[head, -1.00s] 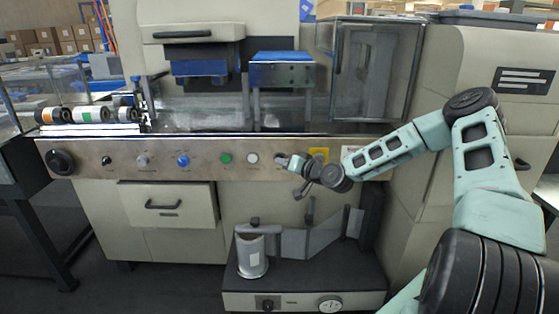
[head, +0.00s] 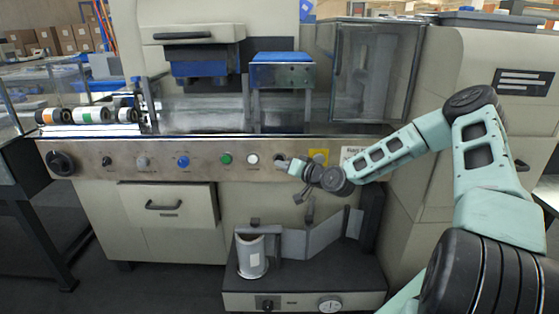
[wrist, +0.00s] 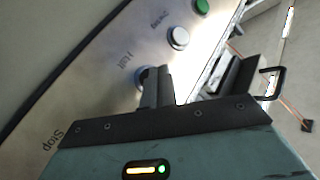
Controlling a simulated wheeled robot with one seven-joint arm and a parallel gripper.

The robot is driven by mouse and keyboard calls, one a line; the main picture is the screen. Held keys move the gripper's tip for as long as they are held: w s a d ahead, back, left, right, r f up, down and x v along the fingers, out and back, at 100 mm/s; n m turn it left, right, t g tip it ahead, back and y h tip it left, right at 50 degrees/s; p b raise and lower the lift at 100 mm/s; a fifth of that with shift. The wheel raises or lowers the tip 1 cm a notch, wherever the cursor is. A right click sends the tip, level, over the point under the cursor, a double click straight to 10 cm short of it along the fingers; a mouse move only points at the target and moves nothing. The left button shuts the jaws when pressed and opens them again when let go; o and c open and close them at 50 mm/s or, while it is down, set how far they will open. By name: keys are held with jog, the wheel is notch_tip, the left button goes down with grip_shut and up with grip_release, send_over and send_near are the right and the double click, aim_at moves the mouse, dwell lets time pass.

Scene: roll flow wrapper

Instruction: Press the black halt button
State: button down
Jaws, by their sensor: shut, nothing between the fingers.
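The black halt button (wrist: 142,76) shows in the wrist view beside a printed label that seems to read "Halt". It is partly hidden behind my fingertips. In the head view, the button (head: 279,158) is a small dark spot on the metal control panel, right of the white button. My gripper (head: 287,163) is shut and empty, with its tips at the panel just by that button. In the wrist view, the gripper's shut fingers (wrist: 157,84) overlap the button's edge. I cannot tell whether they touch it.
A white button (head: 252,159), a green button (head: 225,159) and a blue knob (head: 183,161) sit left along the panel. A film roll unit (head: 252,258) stands below. A clear cover is above the panel.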

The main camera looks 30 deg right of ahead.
jog(key=shift+s+a+p, duration=0.3)
jog(key=shift+s+a, duration=0.4)
jog(key=shift+s, duration=0.35)
jog(key=shift+s+a+p, duration=0.25)
jog(key=shift+s+a, duration=0.45)
jog(key=shift+s, duration=0.35)
